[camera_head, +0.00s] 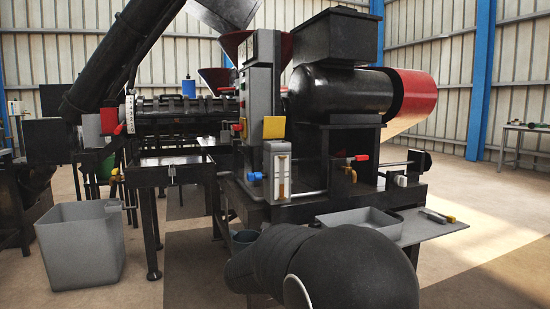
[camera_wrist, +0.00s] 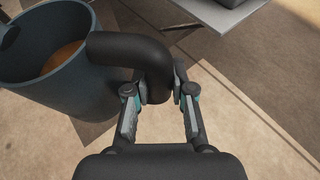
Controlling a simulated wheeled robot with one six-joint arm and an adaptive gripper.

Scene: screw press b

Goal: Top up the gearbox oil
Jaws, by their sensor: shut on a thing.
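A dark blue-grey jug (camera_wrist: 50,85) fills the upper left of the wrist view, with orange-brown oil (camera_wrist: 64,58) inside. My gripper (camera_wrist: 160,92) is shut on its thick black handle (camera_wrist: 125,48). The jug appears upright or nearly so, and the floor shows below it. The press carries a grey-framed sight gauge (camera_head: 282,178) with a brownish column. I cannot tell where the gearbox filler opening is.
A grey shelf (camera_head: 440,226) with a shallow tray (camera_head: 358,218) and a small tool (camera_head: 437,215) juts out right of my arm. A grey bin (camera_head: 80,250) stands at left. Red-handled valves (camera_head: 356,158) project from the press.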

